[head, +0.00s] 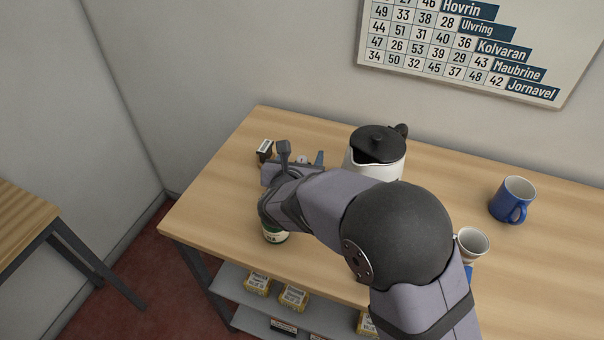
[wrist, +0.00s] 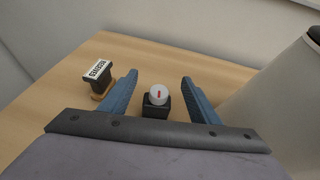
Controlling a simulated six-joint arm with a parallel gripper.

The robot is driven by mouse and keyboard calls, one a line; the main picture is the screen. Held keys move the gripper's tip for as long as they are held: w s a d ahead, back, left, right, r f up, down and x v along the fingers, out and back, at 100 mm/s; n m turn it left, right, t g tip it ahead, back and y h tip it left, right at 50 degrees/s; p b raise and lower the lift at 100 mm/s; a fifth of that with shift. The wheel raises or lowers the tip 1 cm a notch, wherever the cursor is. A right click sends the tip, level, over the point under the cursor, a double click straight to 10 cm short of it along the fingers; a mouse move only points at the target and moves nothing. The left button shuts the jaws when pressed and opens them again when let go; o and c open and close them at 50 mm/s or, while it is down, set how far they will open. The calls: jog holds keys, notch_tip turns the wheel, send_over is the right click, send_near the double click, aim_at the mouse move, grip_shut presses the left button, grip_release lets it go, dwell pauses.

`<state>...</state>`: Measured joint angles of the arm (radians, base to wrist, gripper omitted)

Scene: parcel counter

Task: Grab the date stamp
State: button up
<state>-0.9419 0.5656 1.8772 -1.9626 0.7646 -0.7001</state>
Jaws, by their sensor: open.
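A small black block with a round white knob marked in red (wrist: 157,96) stands between my gripper's blue fingers in the wrist view. My gripper (wrist: 160,77) is open, with a gap on each side of the block. A dark stamp with a white lettered label and a wooden-coloured base (wrist: 101,82) stands outside the left finger. It also shows in the head view (head: 265,148), near the table's far left corner. Which of the two is the date stamp I cannot tell. In the head view my arm largely hides the knobbed block.
A white kettle with a black lid (head: 378,150) stands close to the right of my gripper. A green-and-white container (head: 275,237) is partly hidden below my wrist. A blue mug (head: 513,200) and a white cup (head: 472,243) stand further right.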

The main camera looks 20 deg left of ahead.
notch_tip(320, 180, down, 4)
jog(key=shift+w+r, duration=0.1)
jog(key=shift+r, duration=0.05)
jog(key=shift+p+x, duration=0.45)
jog(key=shift+x, duration=0.55)
jog(key=shift+w+a, duration=0.1)
jog(key=shift+w, duration=0.25)
jog(key=c, duration=1.3)
